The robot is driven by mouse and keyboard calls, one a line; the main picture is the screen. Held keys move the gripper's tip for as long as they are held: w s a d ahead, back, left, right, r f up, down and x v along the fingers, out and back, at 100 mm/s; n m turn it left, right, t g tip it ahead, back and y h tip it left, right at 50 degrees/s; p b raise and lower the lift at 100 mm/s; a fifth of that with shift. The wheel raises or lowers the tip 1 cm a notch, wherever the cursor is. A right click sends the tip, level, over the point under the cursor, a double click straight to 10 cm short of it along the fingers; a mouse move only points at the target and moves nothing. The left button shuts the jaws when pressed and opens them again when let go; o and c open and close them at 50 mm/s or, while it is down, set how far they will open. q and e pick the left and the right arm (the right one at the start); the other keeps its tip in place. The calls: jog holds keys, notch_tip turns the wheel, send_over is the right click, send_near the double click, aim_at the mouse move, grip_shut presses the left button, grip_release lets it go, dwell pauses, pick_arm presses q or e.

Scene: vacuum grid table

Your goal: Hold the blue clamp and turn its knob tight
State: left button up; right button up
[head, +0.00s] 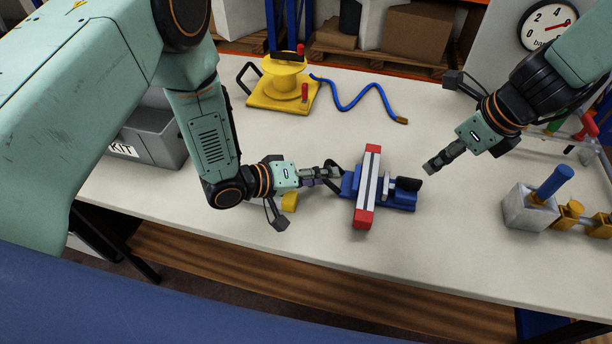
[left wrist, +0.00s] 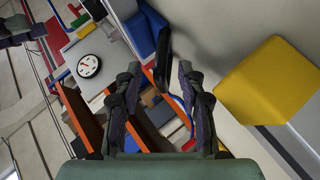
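The blue clamp (head: 401,201) lies on the table, with a grey bar with red ends (head: 366,190) across it. Its black knob (head: 408,184) is at the right end. A black handle (head: 334,172) is at its left end. My left gripper (head: 328,174) is at that handle. In the left wrist view, the left fingers (left wrist: 160,85) are apart, with the black handle (left wrist: 163,55) between and beyond the tips and part of the blue clamp (left wrist: 143,32) behind; contact is not clear. My right gripper (head: 432,165) is above and right of the knob, apart from it; its finger opening is not clear.
A yellow block (head: 289,201) lies beside my left gripper and shows large in the left wrist view (left wrist: 265,82). A yellow vacuum device (head: 283,92) with a blue hose stands behind. A grey block with a blue peg (head: 530,210) is at right. The table front is clear.

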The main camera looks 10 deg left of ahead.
pick_arm(q)
jog(key=shift+w+d+f, duration=0.3)
jog(key=shift+w+d, duration=0.05)
jog(key=shift+d, duration=0.1)
jog(key=shift+c, duration=0.4)
grip_shut()
